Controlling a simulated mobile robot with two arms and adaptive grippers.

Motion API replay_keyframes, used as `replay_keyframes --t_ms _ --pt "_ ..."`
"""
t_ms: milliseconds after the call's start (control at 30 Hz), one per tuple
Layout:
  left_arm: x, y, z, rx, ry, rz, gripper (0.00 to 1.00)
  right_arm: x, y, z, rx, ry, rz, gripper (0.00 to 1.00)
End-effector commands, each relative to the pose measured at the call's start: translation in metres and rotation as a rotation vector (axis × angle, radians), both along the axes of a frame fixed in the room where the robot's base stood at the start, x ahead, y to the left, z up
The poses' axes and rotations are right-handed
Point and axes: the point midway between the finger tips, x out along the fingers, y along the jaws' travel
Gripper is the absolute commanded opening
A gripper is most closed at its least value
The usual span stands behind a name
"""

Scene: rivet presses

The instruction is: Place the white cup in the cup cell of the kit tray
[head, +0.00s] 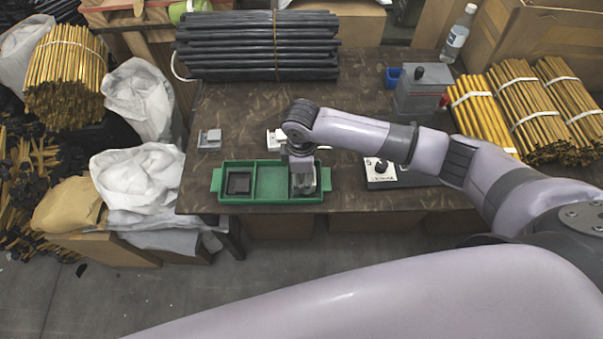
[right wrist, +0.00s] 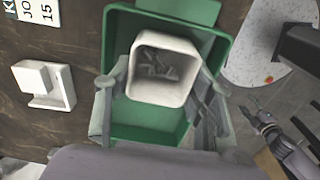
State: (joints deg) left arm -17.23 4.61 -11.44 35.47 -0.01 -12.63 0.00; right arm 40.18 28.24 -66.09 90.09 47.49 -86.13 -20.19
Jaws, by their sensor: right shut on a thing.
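The green kit tray (head: 255,201) lies near the table's front edge. Its left cell holds a black square piece (head: 238,183), and its middle cell (head: 271,182) is empty. My right gripper (head: 304,186) points down at the right cell. In the right wrist view the right gripper (right wrist: 161,88) is shut on the white cup (right wrist: 158,94), a squarish cup with its open mouth facing the camera. The cup is over or inside the end cell; whether it touches the floor is hidden. What looks like my left gripper (right wrist: 281,139) shows at the right wrist view's right edge, its jaws unclear.
A white block (right wrist: 45,85) stands behind the tray. A small grey fixture (head: 209,139) stands left of it. A control panel (head: 382,172) lies right of the tray under my arm. Black rods (head: 258,47) lie at the back, and a grey box (head: 420,95) stands back right.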

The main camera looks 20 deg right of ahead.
Motion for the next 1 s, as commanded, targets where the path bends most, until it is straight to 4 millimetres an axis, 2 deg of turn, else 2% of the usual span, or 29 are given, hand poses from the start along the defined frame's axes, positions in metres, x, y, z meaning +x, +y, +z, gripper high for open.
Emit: replay_keyframes --t_ms 167,200,467,800,867,1000 --pt "0.000 0.000 0.000 0.000 -0.001 0.000 0.47 0.000 0.000 -0.002 0.000 0.000 -0.001 0.22" --pt "0.000 0.000 0.000 0.000 -0.001 0.000 0.47 0.000 0.000 -0.002 0.000 0.000 0.000 0.51" --pt "0.001 0.000 0.000 0.000 -0.001 0.000 0.47 0.000 0.000 -0.002 0.000 0.000 -0.001 0.68" --pt "0.001 0.000 0.000 0.000 -0.002 0.000 0.47 0.000 0.000 0.000 0.000 0.000 -0.001 0.69" --pt "0.001 0.000 0.000 0.000 -0.002 0.000 0.47 0.000 0.000 0.004 0.000 -0.001 -0.001 0.69" --pt "0.002 0.000 0.000 -0.001 -0.003 0.000 0.47 0.001 0.000 0.024 0.001 -0.003 -0.001 0.69"
